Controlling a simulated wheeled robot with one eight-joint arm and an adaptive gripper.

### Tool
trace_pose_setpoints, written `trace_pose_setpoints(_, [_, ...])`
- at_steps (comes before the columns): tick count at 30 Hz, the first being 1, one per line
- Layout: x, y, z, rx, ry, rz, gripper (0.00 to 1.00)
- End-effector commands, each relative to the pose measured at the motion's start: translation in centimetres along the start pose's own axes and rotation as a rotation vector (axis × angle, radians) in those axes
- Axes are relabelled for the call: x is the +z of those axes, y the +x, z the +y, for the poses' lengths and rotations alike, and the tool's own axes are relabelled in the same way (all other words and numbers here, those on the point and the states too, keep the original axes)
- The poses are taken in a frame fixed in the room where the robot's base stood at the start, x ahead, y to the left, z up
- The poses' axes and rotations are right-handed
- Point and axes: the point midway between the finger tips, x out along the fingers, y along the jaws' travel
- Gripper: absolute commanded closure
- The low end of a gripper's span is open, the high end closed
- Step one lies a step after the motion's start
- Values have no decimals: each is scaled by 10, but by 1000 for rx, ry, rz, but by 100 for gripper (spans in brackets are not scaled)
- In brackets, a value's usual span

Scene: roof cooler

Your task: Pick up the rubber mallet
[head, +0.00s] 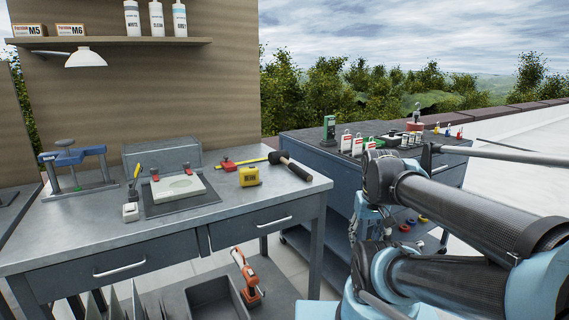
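The rubber mallet (297,171) lies on the metal workbench (90,222), near its right back corner. It shows as a dark head and a dark grip with a short brown stretch between them, slanting down to the right. A yellow tape measure (249,176) stands just left of it. A thin yellow strip runs left from near its head. Whether the strip touches the mallet I cannot tell. My arm fills the right foreground, apart from the mallet in the picture. I cannot make out my gripper in this view.
A small red item (228,164), a plate on a dark pad (178,188) and a blue clamp fixture (73,164) share the bench. A blue tool cart (305,150) with bottles and small parts stands right of it. An orange tool (248,279) is below the bench.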

Motion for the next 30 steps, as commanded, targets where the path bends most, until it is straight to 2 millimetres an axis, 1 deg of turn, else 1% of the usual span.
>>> trace_pose_setpoints(1, [-12, -11, -2, -2, -14, -4, 54])
trace_pose_setpoints(5, [-46, -44, -14, -10, -67, -21, 54])
trace_pose_setpoints(9, [-90, -81, -26, -18, -128, -40, 54])
trace_pose_setpoints(14, [-141, -117, -45, -27, -197, -64, 54])
trace_pose_setpoints(15, [-154, -126, -50, -29, -214, -69, 54])
trace_pose_setpoints(17, [-174, -137, -59, -32, -241, -78, 54])
trace_pose_setpoints(21, [-218, -162, -82, -39, -300, -98, 54])
trace_pose_setpoints(23, [-237, -170, -93, -41, -326, -107, 54])
trace_pose_setpoints(24, [-249, -176, -100, -43, -343, -113, 54])
trace_pose_setpoints(26, [-268, -184, -113, -45, -370, -122, 54])
trace_pose_setpoints(30, [-309, -199, -144, -50, -429, -142, 54])
